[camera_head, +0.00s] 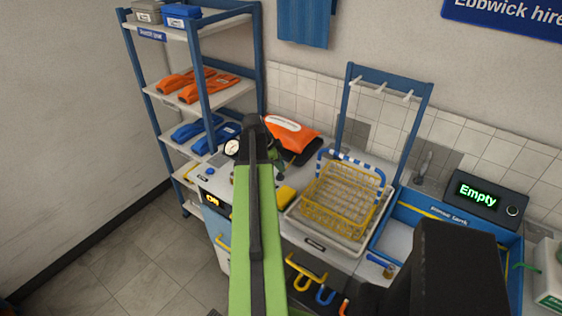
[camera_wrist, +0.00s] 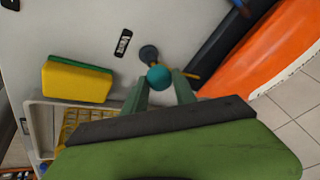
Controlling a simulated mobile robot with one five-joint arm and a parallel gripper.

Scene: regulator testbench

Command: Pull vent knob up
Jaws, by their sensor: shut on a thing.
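In the wrist view a round teal knob (camera_wrist: 159,75) sits on a short stem with a dark grey collar on the white worktop (camera_wrist: 85,25). I take it to be the vent knob. My gripper (camera_wrist: 160,79) has its two green fingers on either side of the knob, shut on it. How far the knob stands above its collar is hard to tell. In the head view my arm covers the knob and most of the gripper. A round gauge (camera_head: 232,147) shows just left of the arm.
A yellow-green sponge (camera_wrist: 77,79) and a wire basket (camera_head: 340,204) stand near the knob. An orange bag (camera_head: 291,131) lies behind. A shelf rack (camera_head: 205,60) stands at left. A blue-rimmed sink (camera_head: 400,232) and a display reading "Empty" (camera_head: 478,196) are at right.

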